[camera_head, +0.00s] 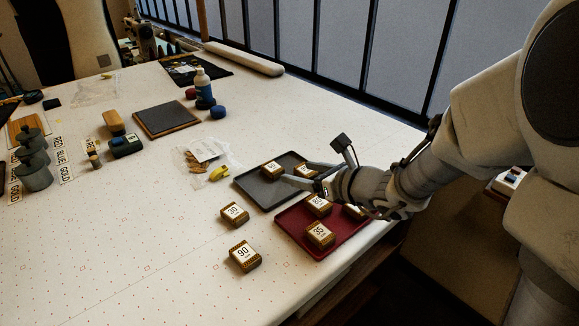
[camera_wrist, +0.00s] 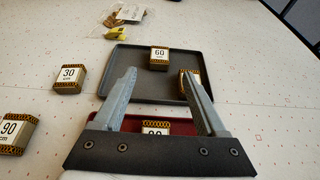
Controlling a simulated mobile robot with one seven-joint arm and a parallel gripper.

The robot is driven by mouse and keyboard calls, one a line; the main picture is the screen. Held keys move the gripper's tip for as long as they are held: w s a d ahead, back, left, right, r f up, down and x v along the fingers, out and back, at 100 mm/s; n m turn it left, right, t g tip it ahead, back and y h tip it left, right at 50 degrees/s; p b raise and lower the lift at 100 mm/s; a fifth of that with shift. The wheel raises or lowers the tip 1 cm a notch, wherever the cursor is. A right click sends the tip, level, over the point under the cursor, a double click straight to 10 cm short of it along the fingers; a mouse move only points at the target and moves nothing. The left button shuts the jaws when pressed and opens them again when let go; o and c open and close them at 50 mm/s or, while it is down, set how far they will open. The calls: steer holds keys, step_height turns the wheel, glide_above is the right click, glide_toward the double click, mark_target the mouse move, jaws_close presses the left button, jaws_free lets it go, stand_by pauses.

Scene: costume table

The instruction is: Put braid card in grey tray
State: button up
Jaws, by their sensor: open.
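The braid cards are small blocks with gold-and-black braid edges and white number labels. The grey tray (camera_head: 255,188) holds a card marked 60 (camera_wrist: 159,56) at its far side. A second card (camera_wrist: 188,80) in this tray is partly hidden behind my right finger in the wrist view. The card marked 30 (camera_head: 234,213) and the card marked 90 (camera_head: 243,256) lie on the bare table. The red tray (camera_head: 287,222) holds several cards, including one marked 35 (camera_head: 320,235). My gripper (camera_wrist: 158,76) is open and empty, above the grey tray's near part.
A bag with yellow bits (camera_head: 207,157) lies beyond the grey tray. A dark square board (camera_head: 166,120), bottle (camera_head: 203,88) and grey canisters (camera_head: 34,172) stand farther off. A window with bars runs along the back. The table's front left is clear.

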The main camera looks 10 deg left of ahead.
steer(key=shift+v, duration=0.8)
steer(key=s+d+r+n+g, duration=0.1)
steer(key=s+r+n+g, duration=0.1)
steer(key=s+n, duration=0.5)
steer(key=s+r+n+g, duration=0.3)
steer(key=s+n, duration=0.3)
steer(key=n, duration=0.2)
steer(key=s+d+n+h, duration=0.4)
steer(key=d+n+h, duration=0.1)
steer(key=d, duration=0.3)
steer(key=s+d+r+n+t+h, duration=0.1)
steer(key=s+d+n+h, duration=0.4)
steer(key=d, duration=0.3)
steer(key=shift+d+n+t, duration=0.3)
steer(key=shift+d+n, duration=0.1)
steer(key=shift+n, duration=0.3)
steer(key=shift+r, duration=0.1)
step_height(320, 180, up, 11)
steer(key=p, duration=1.1)
